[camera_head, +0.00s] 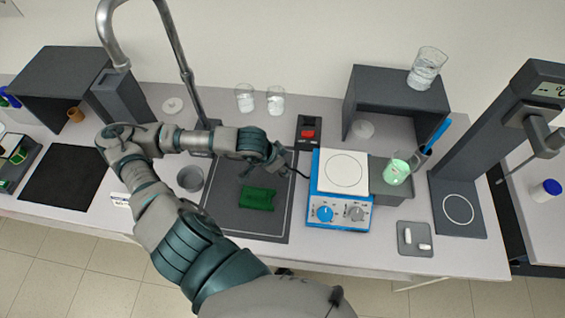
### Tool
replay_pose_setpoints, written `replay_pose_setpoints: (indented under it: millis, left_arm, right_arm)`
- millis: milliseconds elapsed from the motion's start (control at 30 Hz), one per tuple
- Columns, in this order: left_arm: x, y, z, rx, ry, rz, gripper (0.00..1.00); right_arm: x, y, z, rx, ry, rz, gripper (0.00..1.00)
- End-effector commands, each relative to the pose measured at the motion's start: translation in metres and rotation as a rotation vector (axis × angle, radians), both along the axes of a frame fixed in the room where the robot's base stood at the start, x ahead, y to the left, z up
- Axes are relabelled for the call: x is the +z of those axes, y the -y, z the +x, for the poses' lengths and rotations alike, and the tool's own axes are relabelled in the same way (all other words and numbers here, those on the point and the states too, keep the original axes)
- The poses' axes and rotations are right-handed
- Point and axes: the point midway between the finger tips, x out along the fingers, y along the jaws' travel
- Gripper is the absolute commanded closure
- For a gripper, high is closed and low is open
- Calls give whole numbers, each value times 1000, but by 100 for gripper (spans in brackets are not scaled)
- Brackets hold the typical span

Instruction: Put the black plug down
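My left arm reaches in from the bottom, bends at the left and points right. Its gripper (279,160) is above the far right part of the dark grey mat, left of the blue and white hotplate (341,188). A thin black cord (300,173) runs from the hotplate's left side to the gripper's fingertips. The black plug cannot be made out apart from the dark fingers at the cord's end. Whether the fingers are closed on it is too small to tell. A black socket plate with a red switch (308,133) is just beyond the gripper. My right gripper is out of view.
A green block (257,199) lies on the dark mat (225,215). Two glass beakers stand behind, one of them here (245,97). A beaker of green liquid (396,172) is right of the hotplate. The mat's front part is clear.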

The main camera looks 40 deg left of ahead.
Motion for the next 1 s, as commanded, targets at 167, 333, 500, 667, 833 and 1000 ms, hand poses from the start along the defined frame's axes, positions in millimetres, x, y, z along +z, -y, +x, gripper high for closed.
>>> replay_pose_setpoints:
  millis: [167, 333, 500, 667, 833, 1000]
  left_arm:
    - [0, -23, 28, 5, 0, -4, 95]
    - [-2, -37, 44, 1, 1, -4, 95]
    - [-19, -39, 46, 0, -4, -4, 95]
    - [-38, -39, 47, 0, -1, -3, 95]
    - [-40, -39, 47, -1, 1, -2, 95]
    - [-41, -39, 47, -1, 0, -2, 58]
  right_arm:
    - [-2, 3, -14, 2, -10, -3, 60]
    - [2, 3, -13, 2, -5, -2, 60]
    - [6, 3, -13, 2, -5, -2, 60]
    - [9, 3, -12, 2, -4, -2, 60]
    - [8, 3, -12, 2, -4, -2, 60]
    - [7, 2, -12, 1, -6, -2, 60]
